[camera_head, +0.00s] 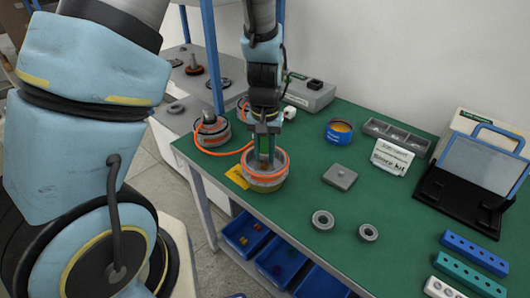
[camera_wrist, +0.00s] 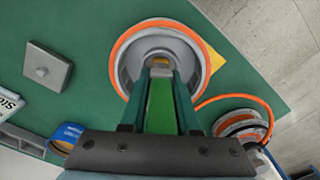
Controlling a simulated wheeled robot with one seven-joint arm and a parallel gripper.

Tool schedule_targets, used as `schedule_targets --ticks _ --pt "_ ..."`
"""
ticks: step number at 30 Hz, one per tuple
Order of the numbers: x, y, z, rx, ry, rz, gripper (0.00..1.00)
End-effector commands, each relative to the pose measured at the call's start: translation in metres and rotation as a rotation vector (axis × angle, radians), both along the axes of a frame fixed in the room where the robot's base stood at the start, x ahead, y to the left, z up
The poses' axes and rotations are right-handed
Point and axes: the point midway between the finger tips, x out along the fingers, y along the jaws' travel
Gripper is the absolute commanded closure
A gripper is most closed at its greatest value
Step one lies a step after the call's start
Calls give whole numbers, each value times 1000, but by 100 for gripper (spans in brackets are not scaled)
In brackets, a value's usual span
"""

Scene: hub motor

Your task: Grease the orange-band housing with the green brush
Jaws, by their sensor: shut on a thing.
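The orange-band housing (camera_head: 264,183) is a round grey part with an orange ring around its rim, on the green table near its left edge. It also shows in the wrist view (camera_wrist: 203,58). My gripper (camera_head: 265,130) is directly above it, pointing down, shut on the green brush (camera_head: 264,144). In the wrist view, the green brush (camera_wrist: 160,108) runs between the two fingers toward the housing's open middle. The brush's tip is over or inside the housing; I cannot tell whether it touches. A blue tin (camera_head: 339,132) with yellowish contents stands to the right.
A grey square plate (camera_head: 340,177), two grey rings (camera_head: 323,220), a "Store kit" sign (camera_head: 391,157) and a black stand (camera_head: 460,199) are on the right.

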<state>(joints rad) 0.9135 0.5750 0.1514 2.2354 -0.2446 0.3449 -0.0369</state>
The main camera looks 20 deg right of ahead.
Motion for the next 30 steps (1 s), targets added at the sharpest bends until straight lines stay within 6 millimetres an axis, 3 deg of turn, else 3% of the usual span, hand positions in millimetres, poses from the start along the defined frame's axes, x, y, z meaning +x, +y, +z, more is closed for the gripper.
schedule_targets --ticks 19,30 --pt "0 0 -6 0 0 13 100" --pt "0 0 -5 1 1 303 100"
